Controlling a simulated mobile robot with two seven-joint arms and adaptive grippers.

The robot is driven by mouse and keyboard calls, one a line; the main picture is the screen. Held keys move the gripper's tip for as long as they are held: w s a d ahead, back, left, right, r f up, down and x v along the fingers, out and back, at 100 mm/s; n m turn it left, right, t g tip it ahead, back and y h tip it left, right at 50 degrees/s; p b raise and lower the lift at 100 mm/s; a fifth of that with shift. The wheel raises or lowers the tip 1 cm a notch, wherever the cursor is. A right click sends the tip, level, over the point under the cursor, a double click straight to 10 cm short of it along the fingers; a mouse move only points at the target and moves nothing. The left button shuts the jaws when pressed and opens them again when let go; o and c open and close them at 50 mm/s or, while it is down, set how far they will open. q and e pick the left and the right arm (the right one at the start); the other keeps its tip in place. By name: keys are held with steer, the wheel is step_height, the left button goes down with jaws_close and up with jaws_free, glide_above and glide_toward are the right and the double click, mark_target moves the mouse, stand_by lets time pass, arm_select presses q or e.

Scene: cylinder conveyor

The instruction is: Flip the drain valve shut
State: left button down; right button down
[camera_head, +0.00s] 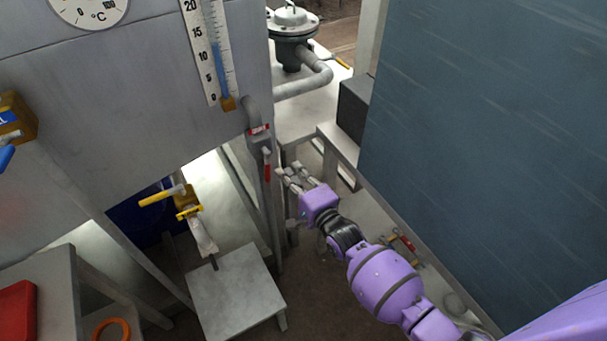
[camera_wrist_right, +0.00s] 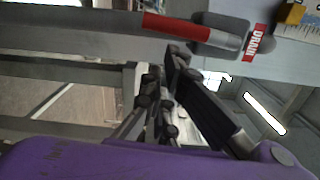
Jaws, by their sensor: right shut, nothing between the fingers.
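The drain valve (camera_head: 260,143) sits on a grey pipe at the right corner of the grey tank. Its red handle (camera_head: 267,172) points down, roughly in line with the pipe. In the right wrist view the red handle (camera_wrist_right: 178,27) lies across the top, beside a red DRAIN label (camera_wrist_right: 257,42). My right gripper (camera_head: 284,175) is shut and empty, just right of the handle. In the wrist view its dark fingers (camera_wrist_right: 165,85) are below the handle; I cannot tell if they touch it. My left gripper is not in view.
A large blue-grey panel (camera_head: 490,120) stands close on the right of my right arm. A yellow-handled valve (camera_head: 185,198) hangs over a small grey stand (camera_head: 235,290) at lower left. A grey pipe and pump (camera_head: 293,40) stand behind on a light bench.

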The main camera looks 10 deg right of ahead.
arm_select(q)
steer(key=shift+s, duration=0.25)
arm_select(e)
steer(key=shift+a+f, duration=0.1)
steer(key=shift+a, duration=0.15)
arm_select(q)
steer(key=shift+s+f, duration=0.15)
arm_select(e)
steer(key=shift+s, duration=0.1)
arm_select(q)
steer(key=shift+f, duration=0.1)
arm_select(e)
steer(key=shift+a+f+m, duration=0.15)
steer(key=shift+a+m, duration=0.1)
steer(key=shift+m, duration=0.15)
